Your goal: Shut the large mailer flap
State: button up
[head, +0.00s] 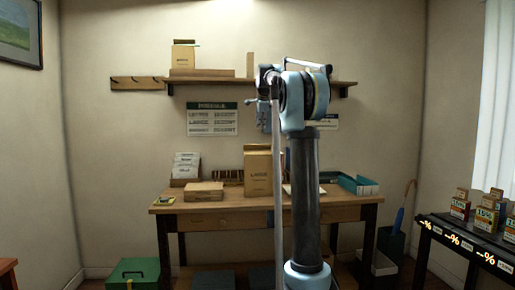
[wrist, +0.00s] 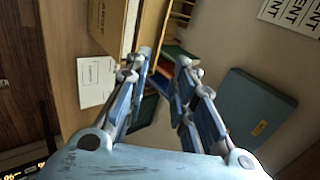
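A tall tan cardboard mailer (head: 258,175) with dark lettering stands upright on the desk. Its top edge shows in the head view, but I cannot tell how its flap lies. In the wrist view a tan box with dark lettering, which looks like this mailer (wrist: 106,25), is cut off by the top edge. My gripper (wrist: 168,58) is open and empty, with its two fingers apart, below and right of the mailer in that picture. In the head view my arm hides most of my gripper.
The wooden desk (head: 225,204) also bears a flat cardboard box (head: 203,190), a rack of envelopes (head: 186,166) and a teal tray (head: 358,184). A wall shelf (head: 215,80) holds another tan box (head: 183,56). A blue-grey panel (wrist: 250,108) is right of my fingers.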

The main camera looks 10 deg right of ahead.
jog(key=w, duration=0.1)
send_near(258, 152)
jog(key=w+f, duration=0.1)
jog(key=w, duration=0.1)
jog(key=w+f, duration=0.1)
jog(key=w, duration=0.1)
jog(key=w+f, duration=0.1)
jog(key=w, duration=0.1)
jog(key=shift+w, duration=0.1)
grip_shut()
